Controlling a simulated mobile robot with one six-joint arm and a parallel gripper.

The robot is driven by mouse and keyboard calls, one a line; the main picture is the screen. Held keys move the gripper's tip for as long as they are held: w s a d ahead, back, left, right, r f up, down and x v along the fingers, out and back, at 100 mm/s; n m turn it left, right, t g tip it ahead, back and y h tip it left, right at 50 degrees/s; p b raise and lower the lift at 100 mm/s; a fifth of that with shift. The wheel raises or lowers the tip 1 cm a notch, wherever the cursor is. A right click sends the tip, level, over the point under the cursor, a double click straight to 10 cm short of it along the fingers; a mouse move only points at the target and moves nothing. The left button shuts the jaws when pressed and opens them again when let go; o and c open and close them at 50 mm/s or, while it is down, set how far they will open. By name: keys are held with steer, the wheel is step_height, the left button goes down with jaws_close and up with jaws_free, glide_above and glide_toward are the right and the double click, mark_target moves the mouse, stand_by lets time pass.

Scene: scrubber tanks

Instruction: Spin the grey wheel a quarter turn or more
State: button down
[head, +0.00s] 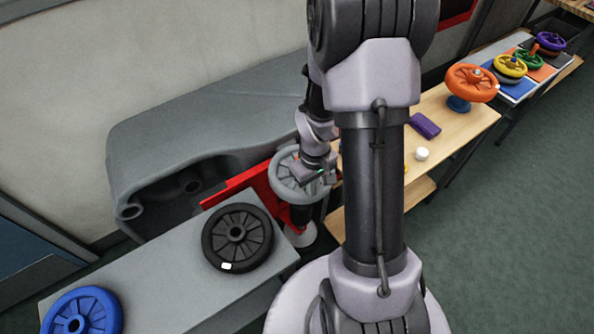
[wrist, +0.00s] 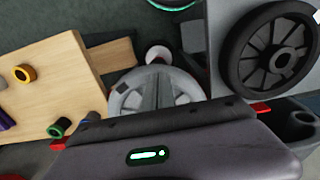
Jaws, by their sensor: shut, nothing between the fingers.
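The grey wheel (head: 284,183) is a spoked wheel mounted on a stand by the red panel, between the grey bench and the wooden table. My gripper (head: 318,176) is at the right part of the wheel and covers some of its face. In the wrist view the grey wheel (wrist: 124,98) shows behind the fingers of my gripper (wrist: 163,82), with its lower part hidden by the gripper body. The fingers are shut with nothing between them. I cannot tell whether they touch the wheel.
A black wheel (head: 238,238) with a white mark and a blue wheel (head: 82,312) lie on the grey bench (head: 180,295). An orange wheel (head: 471,82) stands on the wooden table (head: 450,118), with a purple block (head: 424,125) and a white knob (head: 421,154).

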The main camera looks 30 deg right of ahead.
steer(key=shift+s+d, duration=0.1)
steer(key=shift+d, duration=0.1)
steer(key=shift+d, duration=0.15)
steer(key=shift+s+d+f, duration=0.1)
steer(key=shift+d+f, duration=0.05)
steer(key=shift+d, duration=0.85)
steer(key=shift+w+d+p, duration=0.2)
steer(key=shift+d+p, duration=0.1)
steer(key=shift+d, duration=0.8)
steer(key=shift+w+d, duration=0.25)
steer(key=shift+d, duration=0.25)
steer(key=shift+w+d, duration=0.25)
steer(key=shift+d, duration=0.2)
step_height(320, 180, up, 7)
steer(key=p, duration=0.6)
steer(key=shift+a, duration=0.1)
